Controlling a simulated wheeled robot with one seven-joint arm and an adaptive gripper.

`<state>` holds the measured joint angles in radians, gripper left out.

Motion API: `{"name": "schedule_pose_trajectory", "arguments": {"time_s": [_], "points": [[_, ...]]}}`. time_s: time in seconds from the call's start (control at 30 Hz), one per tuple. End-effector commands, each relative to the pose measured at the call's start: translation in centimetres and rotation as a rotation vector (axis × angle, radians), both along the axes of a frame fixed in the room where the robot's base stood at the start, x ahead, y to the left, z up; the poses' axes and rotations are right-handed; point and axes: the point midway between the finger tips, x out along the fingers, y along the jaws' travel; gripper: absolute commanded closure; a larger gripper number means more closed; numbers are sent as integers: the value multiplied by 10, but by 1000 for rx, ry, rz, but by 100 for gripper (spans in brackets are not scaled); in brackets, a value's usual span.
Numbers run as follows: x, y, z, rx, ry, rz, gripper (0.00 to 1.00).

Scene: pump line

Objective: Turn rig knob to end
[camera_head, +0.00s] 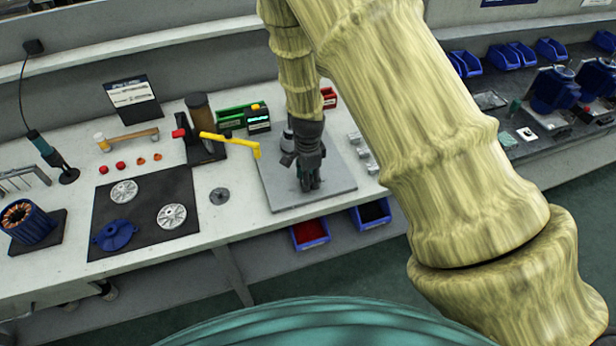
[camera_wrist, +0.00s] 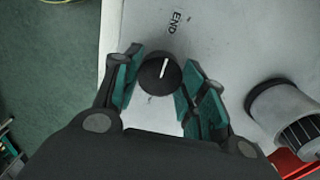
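The rig knob (camera_wrist: 152,84) is round and black with a white pointer line. In the wrist view the line points toward the printed END mark (camera_wrist: 175,21) on the pale grey plate (camera_wrist: 210,25). My gripper (camera_wrist: 160,67) has one teal-padded finger on each side of the knob, very close to its edges. I cannot tell whether both pads touch it. In the head view my gripper (camera_head: 309,183) points down at the grey rig plate (camera_head: 340,182) on the bench, and hides the knob.
A pale cylinder with a dark ribbed end (camera_wrist: 290,115) stands right of my gripper. In the head view a yellow bar (camera_head: 230,141) reaches toward the plate from the left. Small grey blocks (camera_head: 361,153) line its right side. Red (camera_head: 310,232) and blue-black bins hang at the bench front.

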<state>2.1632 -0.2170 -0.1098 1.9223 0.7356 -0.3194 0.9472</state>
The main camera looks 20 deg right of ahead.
Motion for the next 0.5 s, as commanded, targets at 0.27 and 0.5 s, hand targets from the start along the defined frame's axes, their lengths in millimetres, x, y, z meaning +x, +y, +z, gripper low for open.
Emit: {"name": "schedule_pose_trajectory", "arguments": {"time_s": [0.27, 0.5], "points": [[1, 0, 0, -1, -2, 1, 37], [1, 0, 3, -1, -2, 1, 37]]}}
